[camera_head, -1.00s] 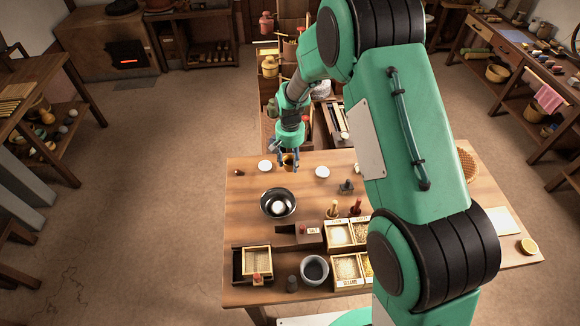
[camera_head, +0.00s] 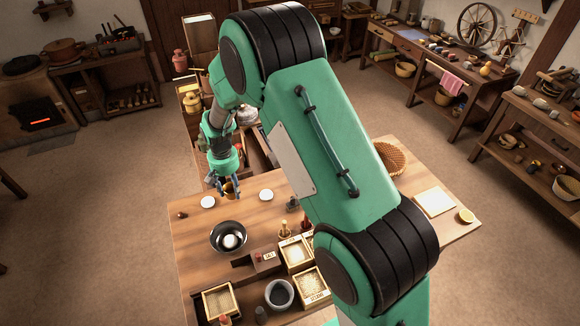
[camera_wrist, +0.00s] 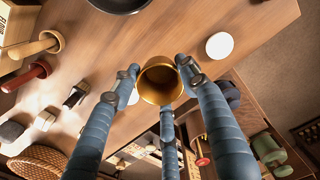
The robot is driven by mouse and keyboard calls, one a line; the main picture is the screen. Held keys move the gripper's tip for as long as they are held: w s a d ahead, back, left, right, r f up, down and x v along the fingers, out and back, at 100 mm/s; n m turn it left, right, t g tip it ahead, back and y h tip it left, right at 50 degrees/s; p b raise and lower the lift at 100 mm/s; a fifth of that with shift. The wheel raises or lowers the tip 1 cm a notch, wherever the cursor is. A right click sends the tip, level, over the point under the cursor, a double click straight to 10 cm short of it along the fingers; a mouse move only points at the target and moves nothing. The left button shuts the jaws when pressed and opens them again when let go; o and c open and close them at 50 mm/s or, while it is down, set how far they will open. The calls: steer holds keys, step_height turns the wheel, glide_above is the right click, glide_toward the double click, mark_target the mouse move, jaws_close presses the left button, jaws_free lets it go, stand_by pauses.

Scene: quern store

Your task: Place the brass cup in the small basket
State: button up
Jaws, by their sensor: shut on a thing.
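The brass cup (camera_head: 230,187) is in my gripper (camera_head: 228,183), over the far left part of the table in the head view. In the wrist view my gripper (camera_wrist: 160,82) has its blue fingers closed around the cup (camera_wrist: 160,84), whose open mouth faces the camera and looks empty. I cannot tell how far the cup is above the tabletop. A round woven basket (camera_head: 390,159) lies on the table's far right, partly behind my arm. Its edge also shows at the lower left of the wrist view (camera_wrist: 36,163).
On the table (camera_head: 195,240) are two white discs (camera_head: 208,202), a dark bowl (camera_head: 229,237), grain boxes (camera_head: 296,254), a grey mortar (camera_head: 279,293) and a pale board (camera_head: 434,202). Other baskets (camera_head: 405,68) stand on the side shelves. My arm hides the table's middle.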

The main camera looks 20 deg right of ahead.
steer(key=w+d+m+p, duration=0.3)
steer(key=d+m, duration=0.6)
steer(key=d, duration=2.7)
steer(key=s+d+m, duration=0.2)
steer(key=s+d, duration=0.1)
steer(key=d, duration=0.7)
steer(key=s+d+m, duration=0.3)
steer(key=s+d, duration=0.1)
steer(key=d, duration=0.7)
steer(key=s+d+r+m, duration=0.1)
steer(key=s+d+m, duration=0.2)
steer(key=d, duration=0.8)
steer(key=shift+s+p, duration=0.3)
steer(key=shift+s, duration=0.45)
steer(key=shift+f+b, duration=0.5)
steer(key=shift+f, duration=2.6)
